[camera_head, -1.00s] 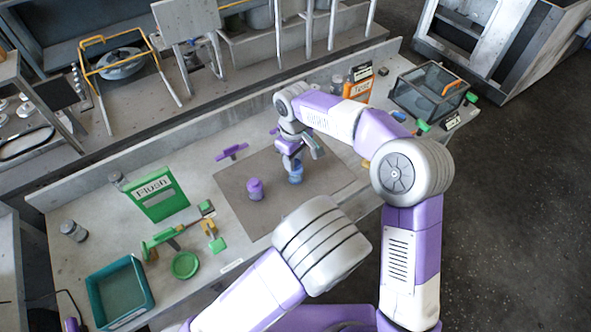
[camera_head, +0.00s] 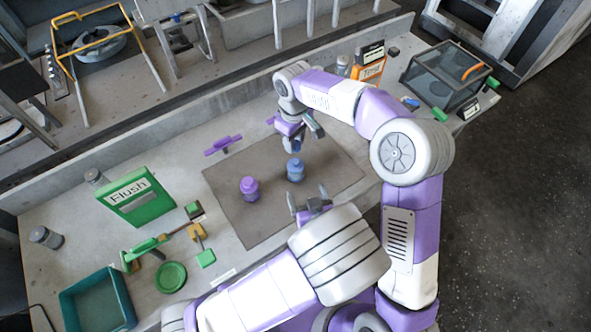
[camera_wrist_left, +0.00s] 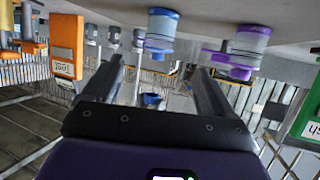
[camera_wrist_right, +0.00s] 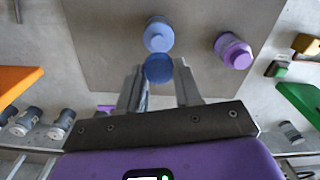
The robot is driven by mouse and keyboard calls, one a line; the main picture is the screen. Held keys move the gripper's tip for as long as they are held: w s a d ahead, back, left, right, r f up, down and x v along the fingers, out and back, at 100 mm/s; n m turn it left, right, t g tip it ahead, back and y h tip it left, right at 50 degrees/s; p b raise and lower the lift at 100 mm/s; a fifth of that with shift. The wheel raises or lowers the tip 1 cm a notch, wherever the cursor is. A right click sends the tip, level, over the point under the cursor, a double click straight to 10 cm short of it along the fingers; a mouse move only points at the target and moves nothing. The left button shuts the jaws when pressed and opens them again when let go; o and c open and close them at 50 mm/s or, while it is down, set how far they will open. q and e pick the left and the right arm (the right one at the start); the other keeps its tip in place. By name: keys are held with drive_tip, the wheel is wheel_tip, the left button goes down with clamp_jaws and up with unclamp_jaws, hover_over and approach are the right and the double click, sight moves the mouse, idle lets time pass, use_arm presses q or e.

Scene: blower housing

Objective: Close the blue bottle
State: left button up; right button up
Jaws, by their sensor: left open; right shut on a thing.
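The blue bottle (camera_head: 295,172) stands upright on the grey mat (camera_head: 238,226); it also shows in the right wrist view (camera_wrist_right: 158,32) and inverted in the left wrist view (camera_wrist_left: 162,28). My right gripper (camera_head: 303,143) is behind and above the bottle, shut on a round blue cap (camera_wrist_right: 158,68). The cap is apart from the bottle in the head view, though it overlaps its edge in the right wrist view. My left gripper (camera_head: 308,198) is open and empty, in front of the blue bottle and not touching it.
A purple bottle (camera_head: 249,188) stands left of the blue one. A purple tool (camera_head: 222,145) lies behind the mat. The green Flush box (camera_head: 140,197), green parts and teal tray (camera_head: 98,297) are at left. An orange box (camera_head: 370,69) and dark clear case (camera_head: 446,76) are at back right.

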use_arm(q)
drive_tip(key=x, duration=1.1)
drive_tip(key=shift+f, duration=0.15)
drive_tip(key=shift+c, duration=0.5)
drive_tip(key=c, duration=1.5)
clamp_jaws()
use_arm(e)
hover_over(295, 162)
drive_tip(key=shift+w+f, duration=0.15)
drive_tip(key=shift+f, duration=2.35)
drive_tip(key=shift+f, duration=0.85)
drive_tip(key=shift+f, duration=0.6)
